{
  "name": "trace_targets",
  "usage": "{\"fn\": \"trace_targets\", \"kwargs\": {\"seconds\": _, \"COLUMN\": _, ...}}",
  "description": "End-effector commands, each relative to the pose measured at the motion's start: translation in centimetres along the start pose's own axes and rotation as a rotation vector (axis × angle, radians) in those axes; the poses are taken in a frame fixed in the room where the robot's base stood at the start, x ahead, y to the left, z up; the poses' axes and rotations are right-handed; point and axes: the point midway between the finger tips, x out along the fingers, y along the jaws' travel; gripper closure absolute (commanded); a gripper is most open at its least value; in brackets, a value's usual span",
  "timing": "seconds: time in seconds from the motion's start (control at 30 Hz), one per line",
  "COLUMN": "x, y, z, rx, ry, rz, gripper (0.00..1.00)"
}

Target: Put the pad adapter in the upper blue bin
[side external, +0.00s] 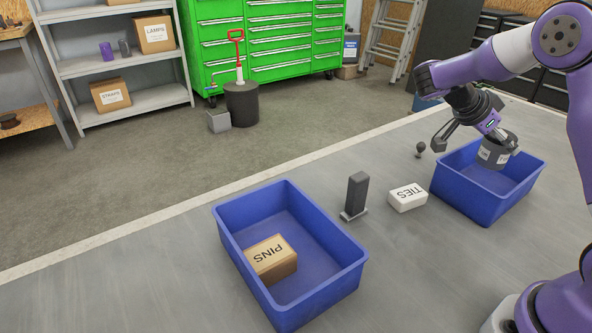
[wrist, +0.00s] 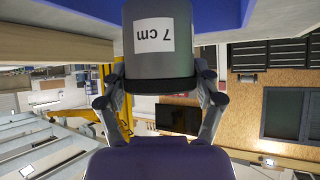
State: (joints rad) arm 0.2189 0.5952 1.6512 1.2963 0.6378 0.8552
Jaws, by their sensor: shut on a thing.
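The pad adapter (side external: 492,154) is a dark grey cylinder with a white label. In the wrist view the pad adapter (wrist: 157,58) shows "7 cm" upside down on that label. My gripper (side external: 497,137) is shut on it, with a finger on each side in the wrist view (wrist: 158,88). The upper blue bin (side external: 470,200) stands at the right, higher in the picture than the other bin. The adapter appears over this bin's opening, near its rim. Its exact height above the bin floor is unclear. The visible bin floor looks empty.
Another blue bin (side external: 318,302) at centre holds a PINS box (side external: 272,260). Between the bins stand a dark upright block (side external: 356,193) and a white TIES box (side external: 407,197). A small dark knob-like object (side external: 420,149) is left of the upper bin.

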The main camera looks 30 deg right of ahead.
Motion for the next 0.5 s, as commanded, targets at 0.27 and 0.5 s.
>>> {"fn": "trace_targets", "kwargs": {"seconds": 0.27, "x": 2.8, "y": 0.0, "z": 3.6, "rx": -0.002, "ry": 0.002, "rz": 0.000, "gripper": 0.85}}
{"fn": "trace_targets", "kwargs": {"seconds": 0.5, "x": 4.7, "y": 0.1, "z": 6.1, "rx": -0.004, "ry": 0.002, "rz": 0.000, "gripper": 0.85}}
